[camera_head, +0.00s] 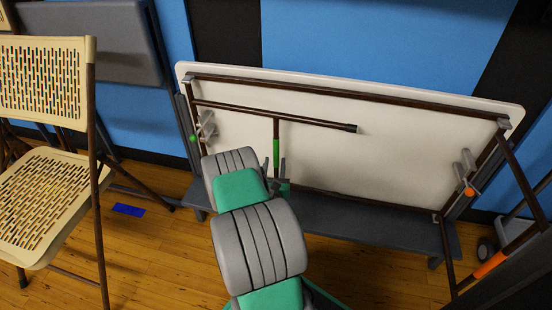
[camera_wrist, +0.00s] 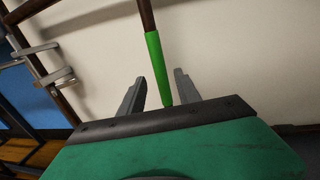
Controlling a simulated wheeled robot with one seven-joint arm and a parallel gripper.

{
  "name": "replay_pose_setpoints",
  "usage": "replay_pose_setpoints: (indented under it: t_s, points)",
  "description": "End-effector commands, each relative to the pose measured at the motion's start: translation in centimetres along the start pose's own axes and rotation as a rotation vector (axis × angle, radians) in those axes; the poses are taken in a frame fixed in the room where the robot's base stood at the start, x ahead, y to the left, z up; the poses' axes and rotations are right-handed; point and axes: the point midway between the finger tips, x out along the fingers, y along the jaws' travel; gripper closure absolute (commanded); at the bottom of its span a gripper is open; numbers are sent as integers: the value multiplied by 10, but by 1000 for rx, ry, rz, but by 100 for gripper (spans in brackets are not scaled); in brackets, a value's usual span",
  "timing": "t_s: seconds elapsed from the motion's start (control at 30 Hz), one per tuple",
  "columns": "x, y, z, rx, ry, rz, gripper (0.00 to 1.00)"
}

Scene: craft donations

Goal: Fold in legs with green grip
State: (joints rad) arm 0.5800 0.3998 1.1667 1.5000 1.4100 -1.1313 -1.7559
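A white folding table (camera_head: 400,112) stands on its long edge, its underside facing me. The left leg frame (camera_head: 300,118) reaches rightward across the underside; I cannot tell how much gap is left behind it. Its crossbar carries the green grip (camera_head: 276,152), also seen in the wrist view (camera_wrist: 158,65). My gripper (camera_head: 275,163) is open, its fingers on either side of the grip's lower part in the wrist view (camera_wrist: 160,76). Contact is not clear. The right leg frame (camera_head: 522,180) with the orange grip (camera_head: 490,265) sticks outward. My arm hides the left frame's lower part.
A grey latch with a green knob (camera_head: 194,138) is at the table's left end, one with an orange knob (camera_head: 469,192) at the right. The table rests on a low grey bench (camera_head: 380,230). A beige folding chair (camera_head: 50,190) stands left. Blue tape (camera_head: 129,209) lies on the floor.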

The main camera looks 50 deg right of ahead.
Motion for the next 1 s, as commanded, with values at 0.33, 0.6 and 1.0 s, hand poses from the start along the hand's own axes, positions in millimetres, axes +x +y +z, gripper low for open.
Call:
replay_pose_setpoints:
  t_s: [0.33,0.6,1.0]
  points:
    - [56,-2,2,5,0,-4,60]
    - [64,0,1,5,0,-1,60]
    - [64,0,1,6,0,-2,87]
